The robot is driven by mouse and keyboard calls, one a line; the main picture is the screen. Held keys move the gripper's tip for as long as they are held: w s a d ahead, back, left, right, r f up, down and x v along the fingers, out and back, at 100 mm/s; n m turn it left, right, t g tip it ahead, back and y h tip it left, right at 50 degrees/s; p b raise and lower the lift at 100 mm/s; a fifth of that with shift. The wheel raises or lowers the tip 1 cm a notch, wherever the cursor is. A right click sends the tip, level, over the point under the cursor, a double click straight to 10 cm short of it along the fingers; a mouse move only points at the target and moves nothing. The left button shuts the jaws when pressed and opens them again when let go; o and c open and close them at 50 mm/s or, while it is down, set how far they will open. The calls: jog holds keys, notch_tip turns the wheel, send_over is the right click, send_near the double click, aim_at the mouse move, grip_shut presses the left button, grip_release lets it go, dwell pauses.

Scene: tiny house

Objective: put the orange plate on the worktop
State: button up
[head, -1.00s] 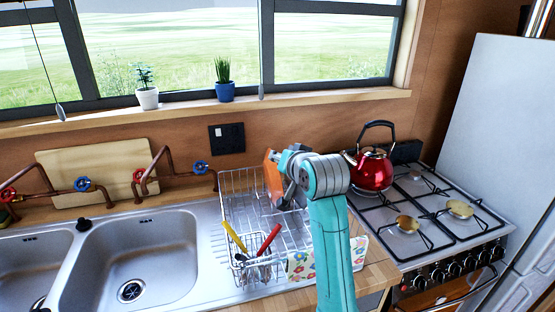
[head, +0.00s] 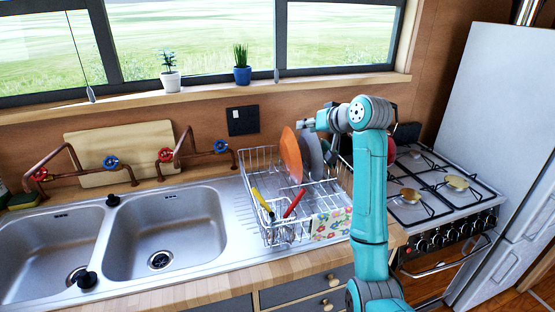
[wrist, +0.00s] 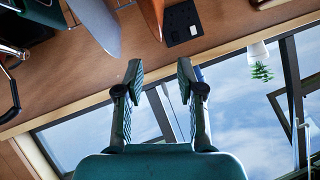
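The orange plate (head: 291,154) stands on edge in the wire dish rack (head: 262,208), beside a grey plate (head: 313,152). In the wrist view, the orange plate (wrist: 153,14) and the grey plate (wrist: 98,22) show at the top edge, beyond the fingertips. My gripper (wrist: 159,72) is open with nothing between its fingers. In the head view my gripper (head: 304,124) is by the top of the plates, partly hidden by my wrist. The wooden worktop (head: 205,287) runs along the front of the sink.
A double sink (head: 165,235) lies left of the rack. Yellow and red-handled utensils (head: 262,201) stand in the rack's front. The stove (head: 430,200) is at right, with the red kettle mostly hidden behind my arm. Two potted plants (head: 242,66) stand on the windowsill.

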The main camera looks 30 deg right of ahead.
jog(key=x, duration=0.9)
jog(key=shift+f, duration=0.15)
jog(key=shift+c, duration=0.2)
grip_shut()
